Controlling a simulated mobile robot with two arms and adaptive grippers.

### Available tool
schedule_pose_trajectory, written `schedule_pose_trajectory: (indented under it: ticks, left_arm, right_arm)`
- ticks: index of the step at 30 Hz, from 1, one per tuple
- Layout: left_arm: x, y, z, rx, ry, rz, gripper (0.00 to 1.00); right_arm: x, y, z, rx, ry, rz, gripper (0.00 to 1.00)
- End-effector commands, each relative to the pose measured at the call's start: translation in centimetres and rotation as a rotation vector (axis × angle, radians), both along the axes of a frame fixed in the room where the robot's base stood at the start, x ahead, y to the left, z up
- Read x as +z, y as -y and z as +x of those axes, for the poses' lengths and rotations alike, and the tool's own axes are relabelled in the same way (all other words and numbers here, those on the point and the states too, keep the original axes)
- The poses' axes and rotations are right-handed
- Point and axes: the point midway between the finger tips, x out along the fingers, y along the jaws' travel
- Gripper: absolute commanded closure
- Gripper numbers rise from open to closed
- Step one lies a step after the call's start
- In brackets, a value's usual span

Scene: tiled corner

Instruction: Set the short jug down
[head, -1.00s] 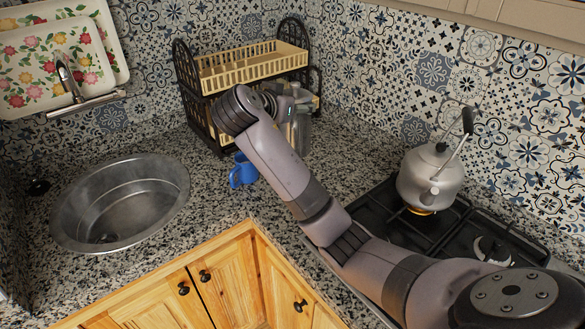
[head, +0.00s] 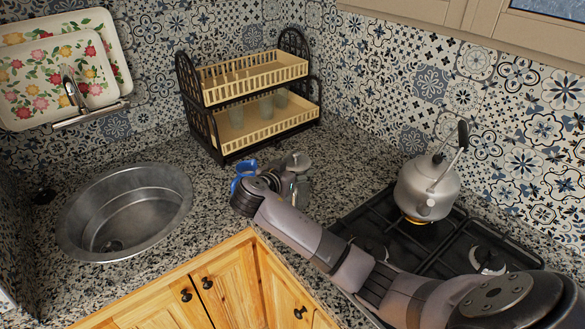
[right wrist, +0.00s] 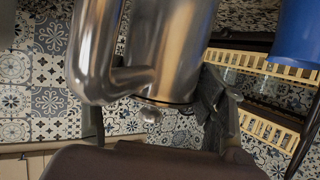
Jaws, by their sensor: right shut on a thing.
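The short jug (right wrist: 172,45) is shiny metal with a thick curved handle (right wrist: 95,55); it fills much of the right wrist view. In the head view a small part of the jug (head: 300,163) shows beyond my right gripper (head: 283,180), near the counter by the blue mug. My right gripper is shut on the jug; a dark finger (right wrist: 214,105) lies beside it in the wrist view. My wrist hides most of the jug and its base in the head view, so I cannot tell whether it touches the counter. My left gripper is not in view.
A blue mug (head: 243,168) stands just left of the jug; it also shows in the wrist view (right wrist: 300,32). A two-tier dish rack (head: 225,148) with glasses stands behind. The sink (head: 80,222) is left; the stove with a kettle (head: 425,188) is right. Speckled counter (head: 345,165) is bare between rack and stove.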

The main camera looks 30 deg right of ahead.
Motion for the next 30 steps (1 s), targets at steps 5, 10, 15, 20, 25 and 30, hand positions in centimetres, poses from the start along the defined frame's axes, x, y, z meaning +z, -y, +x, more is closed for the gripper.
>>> schedule_pose_trajectory:
  ticks: [5,10,15,20,25,30]
  left_arm:
    - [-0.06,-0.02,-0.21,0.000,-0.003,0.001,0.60]
    - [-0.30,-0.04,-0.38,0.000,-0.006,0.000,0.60]
    - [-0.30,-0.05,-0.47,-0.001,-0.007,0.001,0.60]
    - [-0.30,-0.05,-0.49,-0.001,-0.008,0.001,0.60]
    - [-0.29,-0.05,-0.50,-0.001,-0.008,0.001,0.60]
    - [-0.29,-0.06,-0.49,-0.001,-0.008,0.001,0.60]
  right_arm:
    - [0.14,0.00,0.05,0.000,0.003,-0.001,0.94]
    - [-0.20,-0.04,0.03,0.001,0.001,-0.001,0.31]
    - [-0.19,-0.03,0.03,0.001,0.000,0.000,0.20]
    - [-0.17,-0.03,0.03,0.001,0.000,0.000,0.14]
    - [-0.16,-0.02,0.02,0.001,0.001,-0.001,0.14]
    - [-0.16,-0.02,0.03,0.001,0.001,-0.001,0.14]
